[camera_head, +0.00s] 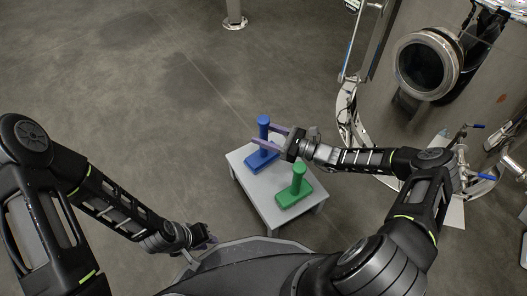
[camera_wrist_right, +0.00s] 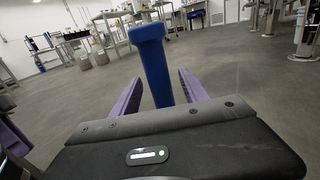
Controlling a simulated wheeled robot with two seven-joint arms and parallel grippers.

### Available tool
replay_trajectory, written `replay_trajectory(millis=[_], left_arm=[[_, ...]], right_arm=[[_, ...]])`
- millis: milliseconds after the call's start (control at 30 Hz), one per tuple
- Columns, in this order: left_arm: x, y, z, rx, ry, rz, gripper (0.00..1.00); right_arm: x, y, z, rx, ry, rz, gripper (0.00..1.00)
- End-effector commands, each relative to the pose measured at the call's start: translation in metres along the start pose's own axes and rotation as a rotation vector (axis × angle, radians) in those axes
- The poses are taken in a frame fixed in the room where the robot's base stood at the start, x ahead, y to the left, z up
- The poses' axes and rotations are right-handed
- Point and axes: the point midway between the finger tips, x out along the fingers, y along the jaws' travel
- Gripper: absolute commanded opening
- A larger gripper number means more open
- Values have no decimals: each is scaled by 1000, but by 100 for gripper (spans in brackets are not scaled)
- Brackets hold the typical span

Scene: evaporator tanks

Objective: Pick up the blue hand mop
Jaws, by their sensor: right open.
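The blue hand mop (camera_head: 260,162) stands upright on a small grey table, its handle pointing up. My right gripper (camera_head: 262,134) is open, with its purple fingers on either side of the blue handle. In the right wrist view the blue handle (camera_wrist_right: 156,72) rises between the two purple fingers (camera_wrist_right: 155,92), with a gap visible on each side. The mop's base is hidden in that view. My left gripper (camera_head: 209,238) is low at the left of the table, away from the mop; its fingers are too small to judge.
A green hand mop (camera_head: 297,186) stands near the blue one on the same grey table (camera_head: 248,183). A large steel tank (camera_head: 390,125) with a round port (camera_head: 427,65) is at the right. The floor to the left is clear.

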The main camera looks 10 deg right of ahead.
Motion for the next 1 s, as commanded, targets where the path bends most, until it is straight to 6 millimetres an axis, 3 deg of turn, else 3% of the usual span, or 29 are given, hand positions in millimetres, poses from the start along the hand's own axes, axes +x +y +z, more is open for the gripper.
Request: replay_trajectory(millis=[67,233,833,1000], left_arm=[[11,-4,0,0,3,0,25],[15,-4,-1,-1,7,0,25],[14,-4,-1,-1,8,0,25],[14,-4,-1,-1,8,0,25]], right_arm=[[14,0,-4,0,-3,3,52],[32,0,-1,-1,-1,1,52],[33,0,0,0,0,1,52],[33,0,0,0,0,1,40]])
